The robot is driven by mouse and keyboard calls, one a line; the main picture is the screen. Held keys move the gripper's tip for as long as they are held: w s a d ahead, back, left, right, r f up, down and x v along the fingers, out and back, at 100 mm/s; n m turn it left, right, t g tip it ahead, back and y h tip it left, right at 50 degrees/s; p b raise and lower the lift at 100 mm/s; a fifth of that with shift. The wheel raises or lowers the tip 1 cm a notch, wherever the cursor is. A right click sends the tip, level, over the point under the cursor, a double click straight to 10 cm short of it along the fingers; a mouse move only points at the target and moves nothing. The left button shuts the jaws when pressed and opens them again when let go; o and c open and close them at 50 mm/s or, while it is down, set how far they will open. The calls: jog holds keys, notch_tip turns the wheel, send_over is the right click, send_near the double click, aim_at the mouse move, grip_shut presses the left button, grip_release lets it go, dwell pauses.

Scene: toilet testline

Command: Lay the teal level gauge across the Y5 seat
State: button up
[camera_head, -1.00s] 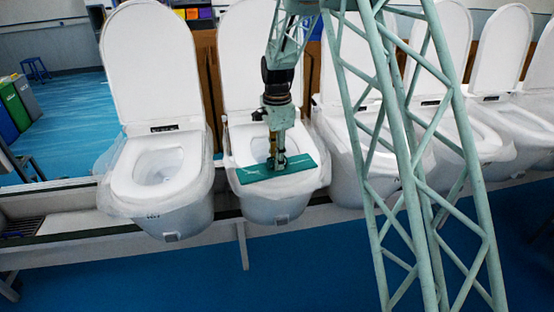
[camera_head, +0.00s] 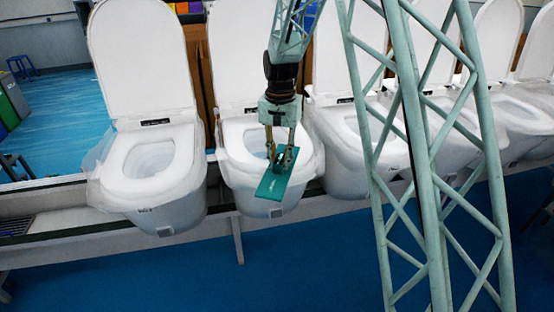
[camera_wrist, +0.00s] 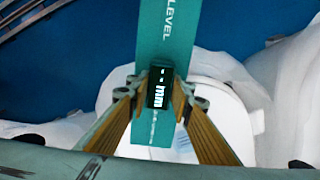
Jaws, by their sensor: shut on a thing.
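The teal level gauge (camera_head: 272,188) is a long flat bar. My gripper (camera_head: 281,158) is shut on its middle and holds it over the front of the second toilet from the left, its long side running roughly front to back. The gauge hides part of that toilet's white seat (camera_head: 234,155); I cannot tell whether they touch. In the wrist view the gauge (camera_wrist: 167,40) runs between the two fingers of my gripper (camera_wrist: 157,92), with a small dark display reading in mm. I cannot read which toilet is marked Y5.
Another open toilet (camera_head: 150,185) stands close on the left, and several more stand in a row to the right. Raised lids (camera_head: 140,60) stand behind the seats. A pale green lattice of my arm crosses the right side. The blue floor (camera_head: 150,275) in front is clear.

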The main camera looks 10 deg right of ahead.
aim_at(286, 173)
jog(key=s+n, duration=0.1)
jog(key=n, duration=0.1)
jog(key=s+n, duration=0.1)
jog(key=n, duration=0.1)
jog(key=s+d+n+b, duration=0.1)
jog(key=shift+s+f+n, duration=0.15)
jog(key=shift+f+n, duration=0.1)
jog(key=shift+n, duration=0.15)
jog(key=shift+d, duration=0.2)
